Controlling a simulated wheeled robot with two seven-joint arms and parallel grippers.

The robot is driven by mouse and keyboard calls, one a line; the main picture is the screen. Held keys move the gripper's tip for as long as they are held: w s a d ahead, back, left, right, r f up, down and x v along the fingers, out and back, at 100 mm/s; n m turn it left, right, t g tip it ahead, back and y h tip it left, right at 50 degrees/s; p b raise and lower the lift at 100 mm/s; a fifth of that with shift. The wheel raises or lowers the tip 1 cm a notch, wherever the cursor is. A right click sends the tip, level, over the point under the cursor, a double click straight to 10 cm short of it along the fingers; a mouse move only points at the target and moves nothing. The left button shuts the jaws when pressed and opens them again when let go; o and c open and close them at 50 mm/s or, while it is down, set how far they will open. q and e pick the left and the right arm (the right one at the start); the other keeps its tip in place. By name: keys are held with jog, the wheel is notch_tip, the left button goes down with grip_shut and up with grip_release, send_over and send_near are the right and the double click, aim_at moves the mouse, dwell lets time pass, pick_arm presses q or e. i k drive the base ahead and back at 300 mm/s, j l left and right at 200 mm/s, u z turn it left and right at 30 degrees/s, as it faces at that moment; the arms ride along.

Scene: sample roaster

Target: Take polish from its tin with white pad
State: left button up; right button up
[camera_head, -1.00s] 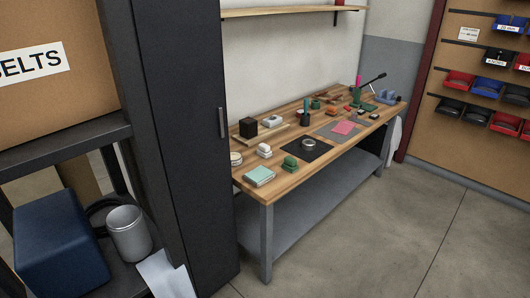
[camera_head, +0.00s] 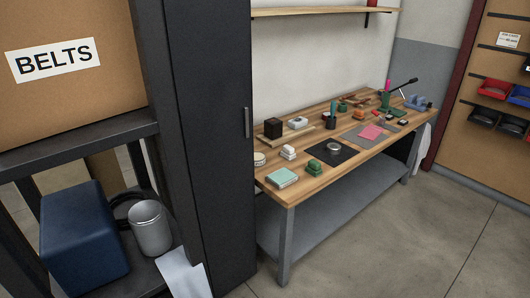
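On the wooden workbench (camera_head: 313,192), a round silver tin (camera_head: 334,148) rests on a dark mat (camera_head: 322,157). Its contents are too small to tell. A white pad-like item (camera_head: 288,152) stands left of the mat, near the bench's left end. A similar green item (camera_head: 313,167) stands at the mat's front left edge. The bench is some way off across the room. Neither of my grippers shows in the view.
A tall dark cabinet (camera_head: 205,130) stands between me and the bench's left end. At left, a dark shelf (camera_head: 85,138) holds a cardboard box labelled BELTS (camera_head: 70,95), a blue block (camera_head: 82,240) and a metal can (camera_head: 151,228). The concrete floor (camera_head: 385,240) at right is clear.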

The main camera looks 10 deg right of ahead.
aim_at(287, 152)
jog(key=i+l+u, duration=0.25)
jog(key=l+u, duration=0.3)
jog(key=i+l+u, duration=0.15)
jog(key=l, duration=0.5)
jog(key=i+l+u, duration=0.15)
jog(key=l, duration=0.55)
jog(key=l+u, duration=0.15)
jog(key=l, duration=0.5)
jog(key=i+l, duration=0.1)
jog(key=l, duration=0.65)
jog(key=i+l, duration=0.1)
jog(key=l, duration=0.7)
jog(key=i+l, duration=0.1)
jog(key=l, duration=1.4)
jog(key=i+u, duration=0.05)
jog(key=i, duration=0.05)
